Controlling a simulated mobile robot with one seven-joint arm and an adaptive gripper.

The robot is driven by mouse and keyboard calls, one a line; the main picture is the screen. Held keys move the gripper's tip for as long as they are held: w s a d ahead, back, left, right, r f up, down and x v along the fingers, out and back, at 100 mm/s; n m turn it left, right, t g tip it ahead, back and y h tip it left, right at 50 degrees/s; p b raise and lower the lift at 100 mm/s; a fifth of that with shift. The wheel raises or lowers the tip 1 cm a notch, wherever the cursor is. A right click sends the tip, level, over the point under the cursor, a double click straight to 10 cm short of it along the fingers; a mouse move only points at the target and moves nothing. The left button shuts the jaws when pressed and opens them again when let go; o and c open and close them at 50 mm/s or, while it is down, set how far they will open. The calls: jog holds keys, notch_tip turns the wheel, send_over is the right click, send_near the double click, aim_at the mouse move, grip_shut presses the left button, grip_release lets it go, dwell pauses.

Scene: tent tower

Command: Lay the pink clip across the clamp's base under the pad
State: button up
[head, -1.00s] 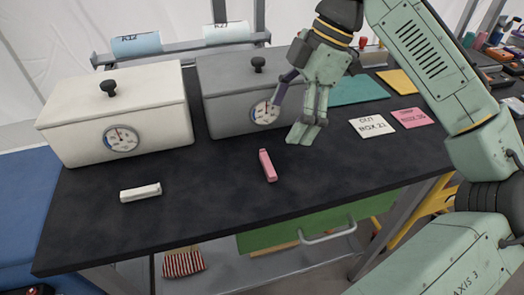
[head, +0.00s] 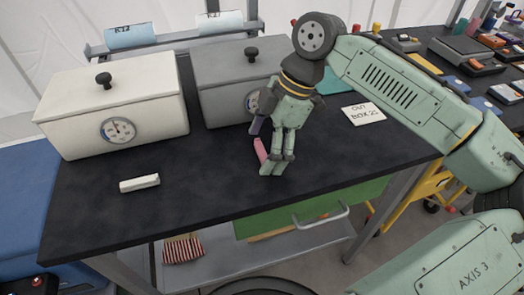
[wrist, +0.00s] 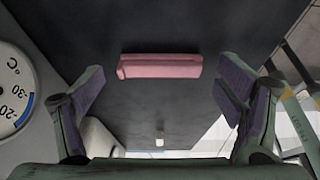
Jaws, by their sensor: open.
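The pink clip (head: 260,149) lies on the dark tabletop in front of the grey box, partly hidden behind my gripper in the head view. In the wrist view the clip (wrist: 160,66) lies crosswise ahead of my fingers, centred between them. My gripper (head: 272,170) is open and points down at the clip. In the wrist view its two fingers (wrist: 165,100) stand wide apart with nothing between their tips. I cannot make out a clamp with a pad in these views.
A white clip-like bar (head: 139,183) lies on the left of the tabletop (head: 200,205). A white box (head: 105,110) and a grey box (head: 225,85) with dials stand behind. A white card (head: 363,114) lies to the right. The front of the table is clear.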

jog(key=shift+c, duration=0.3)
jog(key=c, duration=0.9)
jog(key=shift+o, duration=0.2)
jog(key=shift+r, duration=0.2)
